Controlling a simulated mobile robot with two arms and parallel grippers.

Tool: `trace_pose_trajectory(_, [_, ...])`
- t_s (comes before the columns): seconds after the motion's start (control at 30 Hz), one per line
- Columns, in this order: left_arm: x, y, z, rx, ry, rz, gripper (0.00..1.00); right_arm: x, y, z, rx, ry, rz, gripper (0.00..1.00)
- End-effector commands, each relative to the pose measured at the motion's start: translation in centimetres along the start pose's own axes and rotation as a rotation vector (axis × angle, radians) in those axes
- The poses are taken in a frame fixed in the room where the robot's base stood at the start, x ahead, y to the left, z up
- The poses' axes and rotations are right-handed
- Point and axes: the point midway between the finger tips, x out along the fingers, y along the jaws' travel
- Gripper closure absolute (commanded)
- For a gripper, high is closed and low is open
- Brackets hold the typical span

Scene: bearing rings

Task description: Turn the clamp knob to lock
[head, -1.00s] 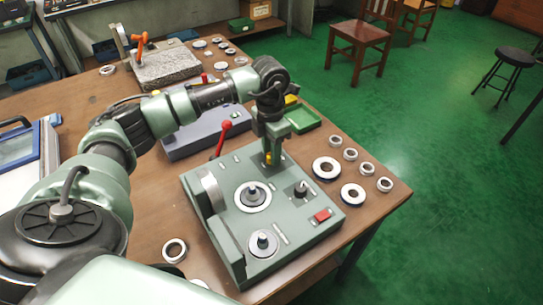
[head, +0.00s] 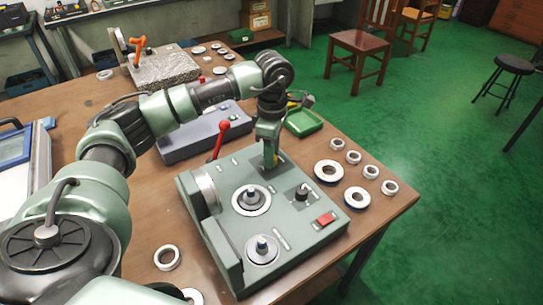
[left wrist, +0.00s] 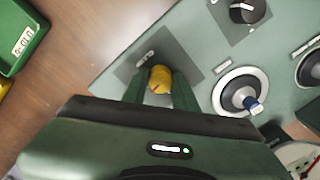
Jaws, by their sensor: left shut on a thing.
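The green-grey fixture (head: 228,262) stands on the wooden table. A yellow knob (left wrist: 160,80) with a red mark on top sits on a dark plate at the fixture's far corner. My left gripper (head: 271,160) points down at this corner. In the left wrist view my left gripper (left wrist: 158,88) has its green fingers on both sides of the yellow knob and is shut on it. In the head view the fingers hide most of the knob. A black knob (head: 302,192) stands apart on the same fixture. My right gripper is out of view.
A red-tipped lever (head: 224,126) rises behind the fixture. Several rings, one a large ring (head: 328,172), lie to its right. A green tray (head: 303,122) and a blue-grey box (head: 185,147) stand behind. A granite block (head: 163,68) lies farther back.

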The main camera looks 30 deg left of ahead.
Motion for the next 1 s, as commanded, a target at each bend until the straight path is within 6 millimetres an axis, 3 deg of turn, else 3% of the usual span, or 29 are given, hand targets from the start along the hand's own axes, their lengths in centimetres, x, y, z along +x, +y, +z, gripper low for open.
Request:
trace_pose_trajectory(0.3, [-0.21,0.12,0.05,0.106,0.0,0.005,1.0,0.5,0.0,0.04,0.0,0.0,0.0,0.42])
trace_pose_trajectory(0.8, [-0.27,0.14,0.04,0.124,0.002,0.006,1.0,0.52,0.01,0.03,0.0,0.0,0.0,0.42])
trace_pose_trajectory(0.83, [-0.27,0.14,0.04,0.124,0.002,0.006,0.69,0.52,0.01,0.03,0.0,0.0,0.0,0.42])
trace_pose_trajectory(0.9, [-0.26,0.14,0.04,0.123,0.002,0.006,0.5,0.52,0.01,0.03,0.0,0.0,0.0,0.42])
trace_pose_trajectory(1.0, [-0.19,0.1,0.03,0.123,0.003,0.004,0.5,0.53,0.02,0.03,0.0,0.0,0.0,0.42])
